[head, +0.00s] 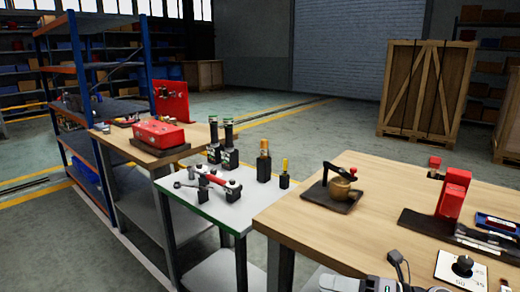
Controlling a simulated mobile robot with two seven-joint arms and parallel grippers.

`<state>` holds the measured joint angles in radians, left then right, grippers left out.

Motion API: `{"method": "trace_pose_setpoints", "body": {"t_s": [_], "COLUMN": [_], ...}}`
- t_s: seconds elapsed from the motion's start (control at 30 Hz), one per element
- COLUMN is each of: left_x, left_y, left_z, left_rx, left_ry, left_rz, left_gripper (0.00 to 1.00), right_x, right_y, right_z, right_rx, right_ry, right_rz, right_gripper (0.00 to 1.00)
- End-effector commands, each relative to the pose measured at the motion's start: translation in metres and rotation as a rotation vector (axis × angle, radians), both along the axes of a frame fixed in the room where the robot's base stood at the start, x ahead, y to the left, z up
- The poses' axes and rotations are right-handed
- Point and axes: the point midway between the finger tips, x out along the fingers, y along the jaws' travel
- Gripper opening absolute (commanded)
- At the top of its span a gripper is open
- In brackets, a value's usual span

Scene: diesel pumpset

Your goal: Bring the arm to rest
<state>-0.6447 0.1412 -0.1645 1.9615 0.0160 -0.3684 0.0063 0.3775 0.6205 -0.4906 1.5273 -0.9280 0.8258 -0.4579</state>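Part of my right gripper and arm (372,284) shows at the bottom edge, in front of the near wooden workbench (310,222). Its fingers are cut off or too small to make out, so I cannot tell whether it is open or shut or holds anything. My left gripper is not in view.
The bench carries a brass part on a dark plate (332,200), a red device (453,194), a blue tray (497,224) and a dial plate (461,267). A green-edged tool table (212,207) adjoins it. Open floor (310,130) lies behind, with a wooden crate (425,92).

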Motion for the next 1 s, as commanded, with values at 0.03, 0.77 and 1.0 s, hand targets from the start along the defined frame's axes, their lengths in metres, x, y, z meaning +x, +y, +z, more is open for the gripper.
{"method": "trace_pose_setpoints", "body": {"t_s": [0.03, 0.77, 1.0], "left_x": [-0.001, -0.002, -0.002], "left_y": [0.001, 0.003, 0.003], "left_z": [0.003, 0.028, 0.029], "left_rx": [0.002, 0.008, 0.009], "left_ry": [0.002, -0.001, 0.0], "left_rz": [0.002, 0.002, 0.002], "left_gripper": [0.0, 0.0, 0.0], "right_x": [-0.006, -0.151, -0.199], "right_y": [0.007, -0.051, -0.054], "right_z": [-0.002, -0.166, -0.193], "right_rx": [0.109, 1.304, 1.422], "right_ry": [0.083, 1.509, 1.712], "right_rz": [-0.055, -1.092, -1.255], "right_gripper": [0.36, 0.36, 0.36]}}
